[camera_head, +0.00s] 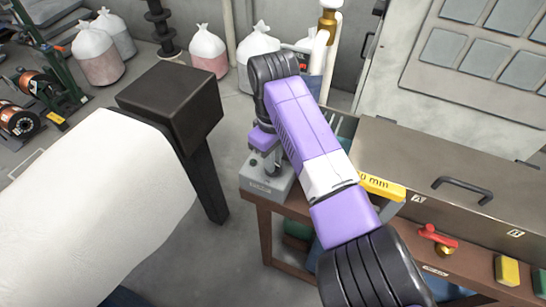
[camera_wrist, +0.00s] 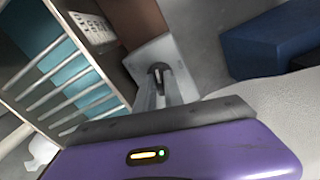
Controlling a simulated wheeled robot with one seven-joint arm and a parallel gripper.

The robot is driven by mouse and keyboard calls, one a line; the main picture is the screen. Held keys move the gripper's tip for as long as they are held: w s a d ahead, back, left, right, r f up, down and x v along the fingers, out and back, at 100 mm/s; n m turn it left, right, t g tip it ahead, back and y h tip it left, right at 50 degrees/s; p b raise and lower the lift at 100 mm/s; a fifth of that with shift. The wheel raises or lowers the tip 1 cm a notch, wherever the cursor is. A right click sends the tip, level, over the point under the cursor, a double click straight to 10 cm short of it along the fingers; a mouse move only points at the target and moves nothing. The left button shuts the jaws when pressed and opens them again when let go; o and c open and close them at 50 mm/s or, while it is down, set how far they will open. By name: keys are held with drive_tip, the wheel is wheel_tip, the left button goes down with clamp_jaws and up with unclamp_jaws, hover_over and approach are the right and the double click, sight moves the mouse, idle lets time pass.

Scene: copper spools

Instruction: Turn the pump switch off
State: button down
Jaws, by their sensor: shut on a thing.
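A grey box with a small dark label (camera_head: 262,188) sits on the near left corner of the brown bench; I take it to be the pump switch box. My gripper (camera_head: 266,160) points down at its top, and my purple arm hides part of it. In the wrist view, my gripper (camera_wrist: 158,76) is shut on a small dark part, apparently the switch lever, above the grey box (camera_wrist: 150,50). The fingers hide most of the lever, so its position cannot be read.
A brown lidded cabinet (camera_head: 420,170) with a black handle stands right of the arm. A dark block (camera_head: 172,100) and a white-covered surface (camera_head: 90,200) lie left. White sacks (camera_head: 97,55) stand behind.

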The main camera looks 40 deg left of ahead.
drive_tip(key=shift+r+n, duration=0.1)
drive_tip(key=shift+n, duration=1.3)
drive_tip(key=c, duration=1.4)
unclamp_jaws()
drive_tip(key=shift+c, duration=0.2)
wheel_tip(320, 180, up, 8)
drive_tip(key=shift+f+b, duration=0.15)
drive_tip(key=shift+b, duration=0.5)
